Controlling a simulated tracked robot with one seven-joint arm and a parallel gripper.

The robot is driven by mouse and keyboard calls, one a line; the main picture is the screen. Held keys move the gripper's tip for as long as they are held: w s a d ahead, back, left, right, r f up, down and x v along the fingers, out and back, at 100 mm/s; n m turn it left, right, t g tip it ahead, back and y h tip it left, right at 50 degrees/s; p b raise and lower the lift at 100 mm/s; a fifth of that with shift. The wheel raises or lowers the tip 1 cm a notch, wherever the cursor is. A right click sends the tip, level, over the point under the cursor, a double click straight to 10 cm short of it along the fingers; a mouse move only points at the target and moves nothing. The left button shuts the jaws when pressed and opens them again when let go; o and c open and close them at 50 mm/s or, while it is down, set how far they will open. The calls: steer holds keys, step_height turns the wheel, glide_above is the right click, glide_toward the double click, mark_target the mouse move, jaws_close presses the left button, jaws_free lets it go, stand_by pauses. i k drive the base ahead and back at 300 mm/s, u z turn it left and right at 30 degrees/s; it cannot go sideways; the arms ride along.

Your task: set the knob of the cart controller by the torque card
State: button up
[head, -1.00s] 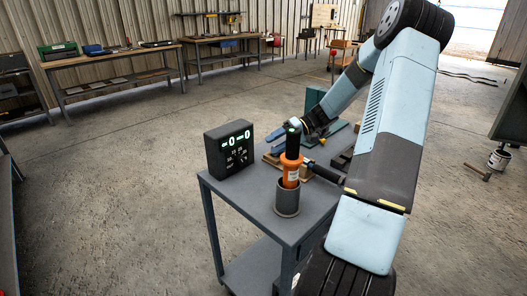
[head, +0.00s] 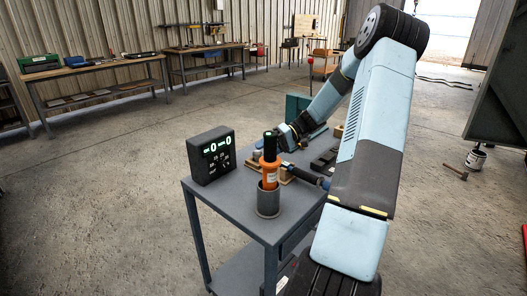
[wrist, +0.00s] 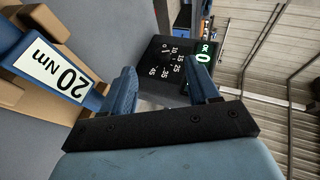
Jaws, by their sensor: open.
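The cart controller (head: 196,172) is a dark box at the cart's left back corner, with a green-lit display. In the wrist view, the controller (wrist: 152,72) lies sideways beyond my fingers, showing a dial marked 10 to 45 and a green "0" and "OK". The knob's setting is too small to tell. The torque card (wrist: 52,72) reads "20 Nm", turned over in this view, in a wooden holder at the left. My gripper (wrist: 162,70) is open and empty, apart from the controller. In the head view, my gripper (head: 285,140) is partly hidden behind the upright tool.
An orange and black tool (head: 269,175) stands in a grey cup (head: 268,204) at the cart's front. Dark parts and wooden blocks lie near my arm. Workbenches (head: 95,82) stand along the back wall.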

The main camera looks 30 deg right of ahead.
mark_target(222, 166)
steer(key=k, duration=0.9)
